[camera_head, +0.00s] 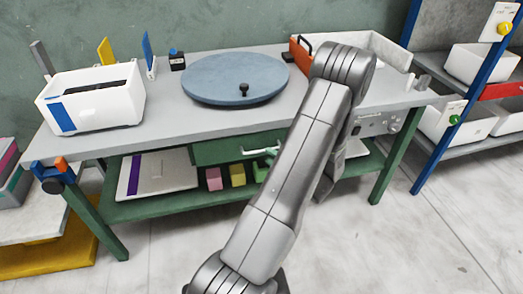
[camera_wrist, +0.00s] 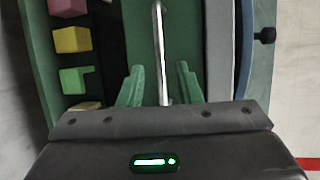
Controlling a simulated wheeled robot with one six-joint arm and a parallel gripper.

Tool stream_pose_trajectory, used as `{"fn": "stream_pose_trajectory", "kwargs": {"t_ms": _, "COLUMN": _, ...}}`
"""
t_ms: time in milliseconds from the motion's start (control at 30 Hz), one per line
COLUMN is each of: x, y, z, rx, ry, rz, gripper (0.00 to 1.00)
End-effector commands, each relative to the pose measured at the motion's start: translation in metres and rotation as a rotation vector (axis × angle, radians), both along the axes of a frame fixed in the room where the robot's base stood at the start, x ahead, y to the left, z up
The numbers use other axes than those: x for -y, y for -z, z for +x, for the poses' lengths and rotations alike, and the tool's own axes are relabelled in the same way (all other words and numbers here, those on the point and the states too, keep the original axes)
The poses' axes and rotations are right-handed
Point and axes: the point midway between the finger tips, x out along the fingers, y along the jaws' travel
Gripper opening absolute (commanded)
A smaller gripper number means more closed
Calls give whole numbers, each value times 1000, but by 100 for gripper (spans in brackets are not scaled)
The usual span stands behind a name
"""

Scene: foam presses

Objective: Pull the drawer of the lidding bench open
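The lidding bench (camera_head: 165,115) has a grey top and green legs. Its green drawer (camera_head: 222,150) sits under the top and looks shut in the head view. A pale bar handle (camera_head: 262,151) is on the drawer front, partly hidden by my arm. In the wrist view the handle (camera_wrist: 160,40) runs lengthwise in front of the green drawer face (camera_wrist: 136,30). My gripper (camera_wrist: 162,82) is open, with one green finger on each side of the handle and gaps on both sides. My gripper is hidden behind my arm in the head view.
A round blue turntable (camera_head: 235,78) and a white bin (camera_head: 92,100) stand on the bench. Pink (camera_head: 213,179), yellow (camera_head: 237,175) and green (camera_head: 261,172) blocks sit on the lower shelf (camera_head: 150,208). A blue-posted rack (camera_head: 440,110) stands right. Floor in front is clear.

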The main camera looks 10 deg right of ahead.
Motion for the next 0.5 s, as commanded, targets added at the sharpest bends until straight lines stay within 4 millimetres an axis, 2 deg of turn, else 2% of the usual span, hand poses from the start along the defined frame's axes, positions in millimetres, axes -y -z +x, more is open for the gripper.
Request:
{"fn": "stream_pose_trajectory", "kwargs": {"t_ms": 200, "x": -18, "y": 7, "z": 35, "rx": 0, "ry": -4, "rz": 0, "gripper": 32}}
{"fn": "stream_pose_trajectory", "kwargs": {"t_ms": 500, "x": -25, "y": 11, "z": 54, "rx": 0, "ry": 0, "rz": 1, "gripper": 32}}
